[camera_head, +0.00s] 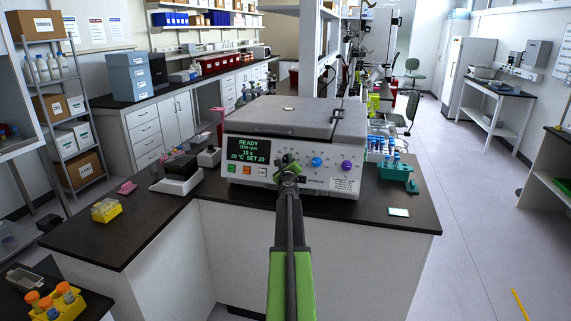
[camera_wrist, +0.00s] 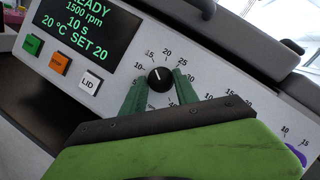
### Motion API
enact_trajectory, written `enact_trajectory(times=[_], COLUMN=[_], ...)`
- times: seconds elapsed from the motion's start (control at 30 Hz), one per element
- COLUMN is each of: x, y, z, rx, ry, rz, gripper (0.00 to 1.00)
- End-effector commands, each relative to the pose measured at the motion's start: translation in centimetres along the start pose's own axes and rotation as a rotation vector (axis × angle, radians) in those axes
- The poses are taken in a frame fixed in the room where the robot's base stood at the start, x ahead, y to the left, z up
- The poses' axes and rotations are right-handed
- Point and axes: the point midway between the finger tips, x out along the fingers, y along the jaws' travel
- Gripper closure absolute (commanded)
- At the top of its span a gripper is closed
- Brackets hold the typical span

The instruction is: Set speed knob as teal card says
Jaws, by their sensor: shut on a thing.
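The lab machine (camera_head: 295,130) stands on the dark bench. Its screen (camera_head: 247,149) reads READY, 1500 rpm, 10 s, 20 °C, SET 20. My gripper (camera_head: 288,166) is at its front panel, left of a blue knob (camera_head: 316,161) and a purple knob (camera_head: 346,166). In the wrist view the green fingers are on both sides of a black knob (camera_wrist: 161,79), shut on it. Its white mark points about at 15 on the printed scale. No name label shows by it. A small pale card with a teal edge (camera_head: 399,212) lies on the bench at right; its writing is too small to read.
Green, orange and LID buttons (camera_wrist: 89,83) sit left of the knob. A teal tube rack (camera_head: 398,175) stands right of the machine. A yellow rack (camera_head: 106,210) and a black-and-white device (camera_head: 177,177) are at left. Bare bench lies in front of the machine.

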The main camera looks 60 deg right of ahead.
Motion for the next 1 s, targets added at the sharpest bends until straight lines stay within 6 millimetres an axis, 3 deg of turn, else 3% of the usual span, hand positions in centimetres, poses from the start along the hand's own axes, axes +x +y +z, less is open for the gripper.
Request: enact_trajectory(times=[0.57, 1.0], x=[0.15, 0.17], y=[-0.43, -0.93], z=[0.27, 0.42], rx=[-0.087, -0.415], ry=[-0.002, 0.003], rz=[0.034, 0.185], gripper=[1.0, 1.0])
